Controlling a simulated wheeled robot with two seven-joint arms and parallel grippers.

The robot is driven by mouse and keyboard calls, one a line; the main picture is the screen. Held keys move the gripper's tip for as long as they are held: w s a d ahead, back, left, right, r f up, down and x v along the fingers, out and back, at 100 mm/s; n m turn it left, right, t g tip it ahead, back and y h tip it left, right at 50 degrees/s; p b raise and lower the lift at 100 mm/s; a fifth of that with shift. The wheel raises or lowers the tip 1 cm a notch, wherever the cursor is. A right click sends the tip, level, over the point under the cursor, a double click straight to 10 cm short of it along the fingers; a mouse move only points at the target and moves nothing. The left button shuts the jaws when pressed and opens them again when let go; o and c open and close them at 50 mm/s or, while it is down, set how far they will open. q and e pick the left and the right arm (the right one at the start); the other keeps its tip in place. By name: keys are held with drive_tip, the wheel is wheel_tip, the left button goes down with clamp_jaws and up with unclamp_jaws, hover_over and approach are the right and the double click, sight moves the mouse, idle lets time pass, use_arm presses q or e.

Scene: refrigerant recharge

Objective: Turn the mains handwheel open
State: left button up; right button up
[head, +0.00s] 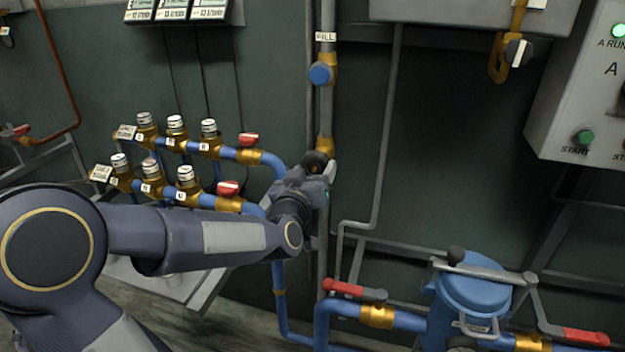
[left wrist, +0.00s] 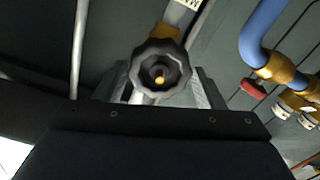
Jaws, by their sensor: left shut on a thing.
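The mains handwheel is a black, scalloped knob with a brass centre; it shows in the middle of the left wrist view (left wrist: 160,70). In the head view the dark handwheel (head: 315,161) sits on the vertical grey pipe, partly hidden by my gripper. My left gripper (head: 324,172) is at the handwheel, its fingers on either side of it and shut on it. The gripper fingers also show around the wheel in the left wrist view (left wrist: 160,92). My right gripper is not in view.
A blue knob (head: 320,74) under a FILL label is higher on the pipe. Blue pipes with red-handled valves (head: 229,188) lie left of the gripper. A blue canister (head: 472,292) and a red lever (head: 343,287) are at lower right. A control box (head: 590,95) hangs at right.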

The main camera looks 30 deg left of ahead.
use_arm(q)
drive_tip(key=shift+n, duration=0.5)
drive_tip(key=shift+f+n+b, duration=0.15)
drive_tip(key=shift+n+b, duration=0.25)
drive_tip(key=shift+b, duration=0.35)
drive_tip(key=n+b, duration=0.2)
drive_tip(key=shift+n, duration=0.4)
drive_tip(key=shift+n+b, duration=0.45)
drive_tip(key=shift+n, duration=0.15)
